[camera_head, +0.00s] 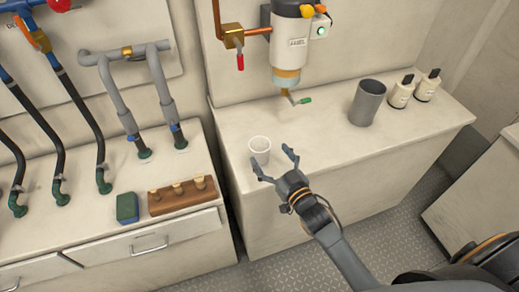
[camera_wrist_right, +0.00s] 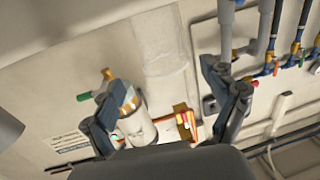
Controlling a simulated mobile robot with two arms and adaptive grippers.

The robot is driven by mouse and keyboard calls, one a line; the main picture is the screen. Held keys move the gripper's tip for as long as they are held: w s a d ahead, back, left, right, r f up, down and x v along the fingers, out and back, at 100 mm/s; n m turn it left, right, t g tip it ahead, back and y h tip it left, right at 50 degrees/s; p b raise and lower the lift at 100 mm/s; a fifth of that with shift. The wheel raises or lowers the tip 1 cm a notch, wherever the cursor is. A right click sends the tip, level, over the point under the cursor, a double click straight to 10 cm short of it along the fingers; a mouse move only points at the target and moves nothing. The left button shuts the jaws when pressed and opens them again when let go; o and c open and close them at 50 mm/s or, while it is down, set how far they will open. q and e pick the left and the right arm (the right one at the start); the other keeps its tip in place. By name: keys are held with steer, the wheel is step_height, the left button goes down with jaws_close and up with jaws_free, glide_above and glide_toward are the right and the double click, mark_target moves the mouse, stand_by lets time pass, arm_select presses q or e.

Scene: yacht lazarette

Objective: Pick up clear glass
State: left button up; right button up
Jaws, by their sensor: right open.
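The clear glass (camera_head: 260,150) is a small whitish see-through cup. It stands upright on the pale counter near its left front edge in the head view. My right gripper (camera_head: 273,158) is open at the glass's near right side, with one finger just in front of the glass and the other to its right. In the right wrist view the glass (camera_wrist_right: 163,45) shows as a faint see-through shape between and beyond the spread fingers (camera_wrist_right: 158,82). I cannot tell whether a finger touches it. My left gripper is not in view.
A white fuel filter (camera_head: 291,45) with a small green-handled tap (camera_head: 303,100) hangs above. A lower left counter holds a wooden block (camera_head: 182,195) and blue-green sponge (camera_head: 127,207).

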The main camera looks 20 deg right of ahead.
mark_target(255, 138)
steer(key=shift+w+a+r, duration=0.1)
steer(key=shift+w+a, duration=0.1)
steer(key=shift+w, duration=0.35)
steer(key=w, duration=0.1)
steer(key=w+a+p, duration=0.1)
steer(key=w, duration=0.1)
steer(key=shift+w+a, duration=0.1)
steer(key=shift+w, duration=0.1)
steer(key=shift+w+a+f, duration=0.1)
steer(key=shift+w+f, duration=0.1)
steer(key=shift+w, duration=0.25)
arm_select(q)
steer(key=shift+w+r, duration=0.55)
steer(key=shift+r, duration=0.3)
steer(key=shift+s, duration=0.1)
arm_select(e)
steer(key=shift+s, duration=0.1)
steer(key=c, duration=0.4)
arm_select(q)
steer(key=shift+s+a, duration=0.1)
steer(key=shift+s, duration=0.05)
arm_select(e)
steer(key=c, duration=0.9)
